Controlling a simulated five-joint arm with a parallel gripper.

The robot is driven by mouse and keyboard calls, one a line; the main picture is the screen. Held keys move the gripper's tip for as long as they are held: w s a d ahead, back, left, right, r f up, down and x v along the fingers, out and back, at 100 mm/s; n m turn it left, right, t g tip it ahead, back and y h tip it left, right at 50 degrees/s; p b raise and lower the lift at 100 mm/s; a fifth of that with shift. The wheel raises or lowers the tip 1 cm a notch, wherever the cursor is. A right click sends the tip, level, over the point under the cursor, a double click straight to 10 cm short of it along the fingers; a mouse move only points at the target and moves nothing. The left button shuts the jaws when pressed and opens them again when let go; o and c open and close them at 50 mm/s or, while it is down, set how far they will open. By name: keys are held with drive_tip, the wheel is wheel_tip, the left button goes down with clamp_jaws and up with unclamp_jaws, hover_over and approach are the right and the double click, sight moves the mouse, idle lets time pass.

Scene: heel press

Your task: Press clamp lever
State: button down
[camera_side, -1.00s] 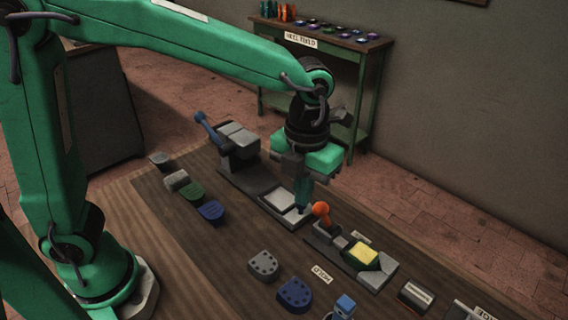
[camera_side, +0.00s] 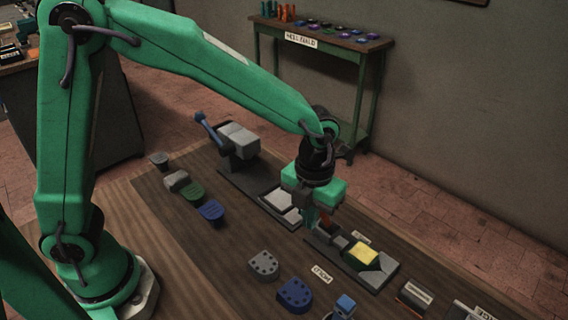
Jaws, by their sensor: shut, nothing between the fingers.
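The clamp (camera_side: 337,240) stands on the dark work mat, right of the picture's middle. A yellow block (camera_side: 360,252) sits on the clamp's base (camera_side: 378,274), to the right of the lever.
A grey press with a blue lever (camera_side: 208,130) stands at the back left. A pale pad (camera_side: 279,200) lies between it and the clamp. Several heel pieces (camera_side: 294,294) lie in front. A side table (camera_side: 350,45) stands against the wall.

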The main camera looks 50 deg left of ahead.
drive_tip(key=shift+w+a+r, duration=0.1)
drive_tip(key=shift+w+r, duration=0.05)
drive_tip(key=shift+w, duration=0.35)
drive_tip(key=shift+w+r, duration=0.1)
drive_tip(key=shift+w, duration=0.1)
